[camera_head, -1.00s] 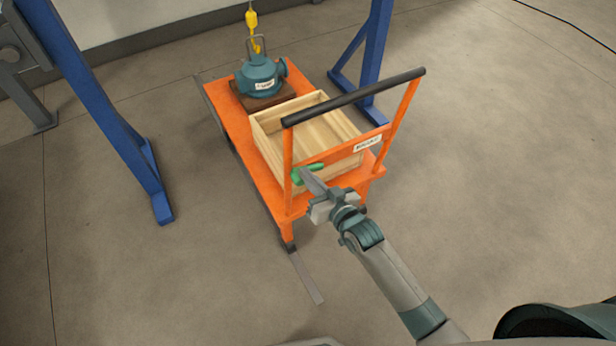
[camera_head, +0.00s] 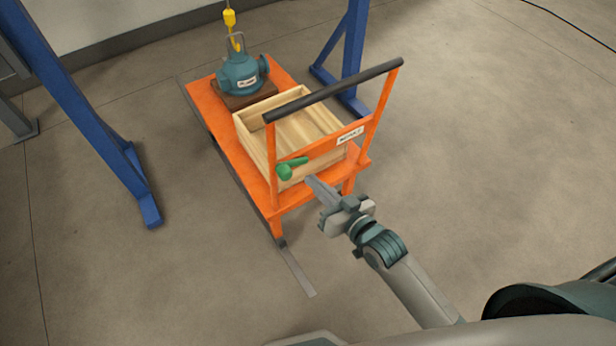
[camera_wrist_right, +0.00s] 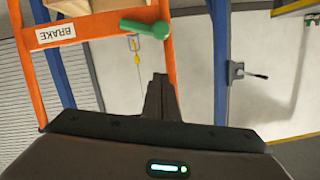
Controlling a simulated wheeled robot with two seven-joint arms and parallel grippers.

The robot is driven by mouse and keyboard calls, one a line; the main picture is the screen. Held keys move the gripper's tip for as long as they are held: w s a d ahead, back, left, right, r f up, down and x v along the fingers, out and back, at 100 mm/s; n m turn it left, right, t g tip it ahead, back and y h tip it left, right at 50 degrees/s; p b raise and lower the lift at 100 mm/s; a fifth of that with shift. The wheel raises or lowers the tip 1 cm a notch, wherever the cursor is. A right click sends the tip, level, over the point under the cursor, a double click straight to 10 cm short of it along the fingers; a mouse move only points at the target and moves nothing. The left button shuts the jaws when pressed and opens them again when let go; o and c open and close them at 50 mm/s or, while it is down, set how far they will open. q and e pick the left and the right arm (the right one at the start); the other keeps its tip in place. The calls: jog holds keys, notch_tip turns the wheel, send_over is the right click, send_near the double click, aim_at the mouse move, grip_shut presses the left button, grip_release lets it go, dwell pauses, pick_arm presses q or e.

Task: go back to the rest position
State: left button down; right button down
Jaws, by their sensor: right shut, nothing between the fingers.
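My right gripper (camera_head: 315,185) is shut and empty, in front of the orange cart (camera_head: 205,98) at its handle end. In the right wrist view its closed fingers (camera_wrist_right: 159,88) point toward the cart frame, apart from the green lever (camera_wrist_right: 146,28). The green lever (camera_head: 290,168) sits on the cart's near crossbar, left of the fingertips in the head view. A label reading BRAKE (camera_wrist_right: 55,34) is on the same orange bar. My left gripper is not in view.
A wooden crate (camera_head: 254,152) and a teal pump (camera_head: 241,75) stand on the cart. A yellow hook (camera_head: 230,18) hangs above the pump. Blue gantry legs (camera_head: 85,115) flank the cart. The floor right of the cart is clear.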

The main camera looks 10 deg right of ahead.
jog(key=shift+s+d, duration=0.1)
jog(key=shift+s, duration=0.05)
dwell(0.5)
jog(key=s+d+f+g+h, duration=0.15)
jog(key=s+f, duration=0.25)
jog(key=f, duration=0.7)
jog(key=s+d+f+g+h, duration=0.1)
jog(key=s+d+f+g, duration=0.25)
jog(key=f, duration=0.85)
jog(key=s+d+f+g+h, duration=0.15)
jog(key=s+f, duration=0.25)
jog(key=f, duration=0.7)
jog(key=s+d+f+g, duration=0.1)
jog(key=s+f+g, duration=0.1)
jog(key=s+f, duration=0.4)
jog(key=s+d+f+g+h, duration=0.1)
jog(key=s+f, duration=0.5)
jog(key=s, duration=0.7)
jog(key=s+d+f+n+g, duration=0.1)
jog(key=s+d+f+g, duration=0.1)
jog(key=s+f, duration=0.4)
jog(key=s+g, duration=0.1)
jog(key=s, duration=0.3)
jog(key=shift+f+h, duration=0.25)
jog(key=shift+h, duration=0.15)
